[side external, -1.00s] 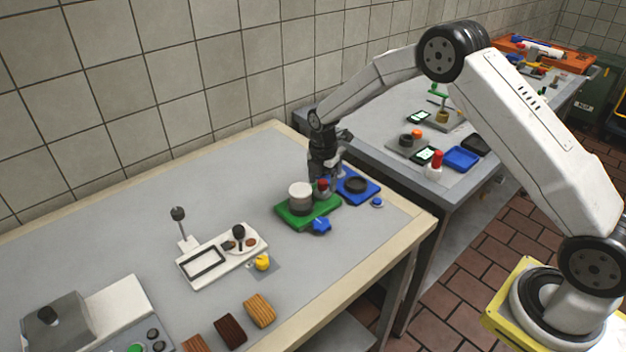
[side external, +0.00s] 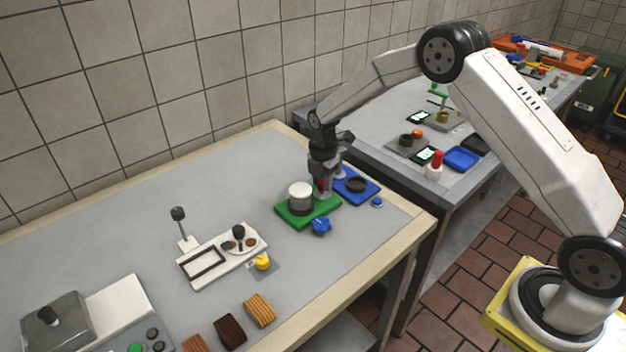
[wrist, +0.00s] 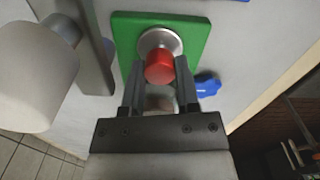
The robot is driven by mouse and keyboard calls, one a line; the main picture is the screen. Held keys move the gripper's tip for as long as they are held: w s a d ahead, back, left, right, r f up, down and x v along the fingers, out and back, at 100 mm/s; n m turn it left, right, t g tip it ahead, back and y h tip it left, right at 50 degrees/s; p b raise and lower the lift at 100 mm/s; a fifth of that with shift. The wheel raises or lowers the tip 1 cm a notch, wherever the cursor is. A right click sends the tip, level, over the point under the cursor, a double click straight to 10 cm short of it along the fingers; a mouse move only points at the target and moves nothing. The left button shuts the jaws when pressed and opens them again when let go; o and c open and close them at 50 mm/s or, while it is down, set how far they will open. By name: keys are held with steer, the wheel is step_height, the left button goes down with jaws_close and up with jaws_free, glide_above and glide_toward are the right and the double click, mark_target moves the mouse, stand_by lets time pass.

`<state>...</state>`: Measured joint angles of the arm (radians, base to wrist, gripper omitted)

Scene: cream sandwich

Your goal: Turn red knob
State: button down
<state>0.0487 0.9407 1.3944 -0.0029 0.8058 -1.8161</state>
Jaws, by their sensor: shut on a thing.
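The red knob (wrist: 160,68) is between the two fingers of my gripper (wrist: 160,76) in the wrist view, with a finger along each side. In the side view a small patch of red (side external: 321,184) shows at my gripper (side external: 323,190), which points straight down over the green base (side external: 294,221); the rest of the knob is hidden. My gripper is shut on the knob. The green base also shows in the wrist view (wrist: 128,30), with a round silvery disc (wrist: 160,40) just beyond the knob. I cannot tell the knob's turn angle.
A white-topped cylinder (side external: 300,197) stands on the green base, left of my gripper. A blue star-shaped piece (side external: 321,226) is at its front edge. A blue base with a dark ring (side external: 357,185) is close on the right.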

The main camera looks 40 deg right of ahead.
steer(key=m, duration=1.7)
steer(key=shift+m, duration=0.4)
steer(key=m, duration=0.3)
steer(key=shift+m, duration=0.3)
steer(key=m, duration=0.3)
steer(key=shift+m, duration=2.3)
